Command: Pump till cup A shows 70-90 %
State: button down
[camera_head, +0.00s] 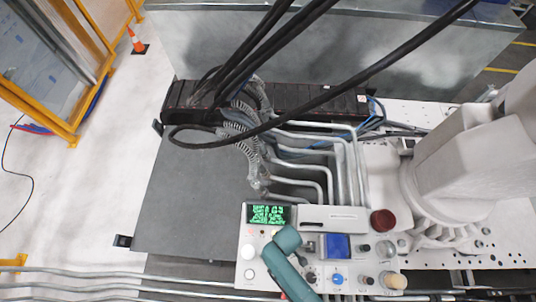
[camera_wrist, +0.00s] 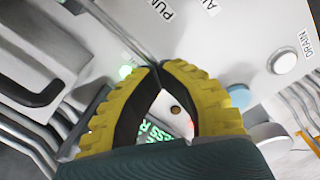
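The control panel (camera_head: 312,222) has a green text display (camera_head: 268,214), a blue screen (camera_head: 338,246) and several knobs and buttons. My teal arm end reaches over it in the head view and hides part of it; the fingers do not show there. In the wrist view my gripper (camera_wrist: 157,66) has yellow fingers with black pads, their tips together close above the panel face, with nothing seen held.
A red round knob (camera_head: 383,220) sits on the panel's right side. Grey pipes (camera_head: 310,165) and black cables (camera_head: 250,65) run behind the panel. A bare grey plate (camera_head: 190,200) lies to its left. Yellow rails (camera_head: 45,120) stand farther left.

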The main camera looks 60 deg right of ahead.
jog(key=shift+r+p, duration=1.85)
jog(key=shift+r, duration=0.2)
notch_tip(320, 180, up, 4)
jog(key=p, duration=0.4)
jog(key=shift+r, duration=0.15)
jog(key=shift+r+p, duration=0.35)
jog(key=shift+r, duration=0.5)
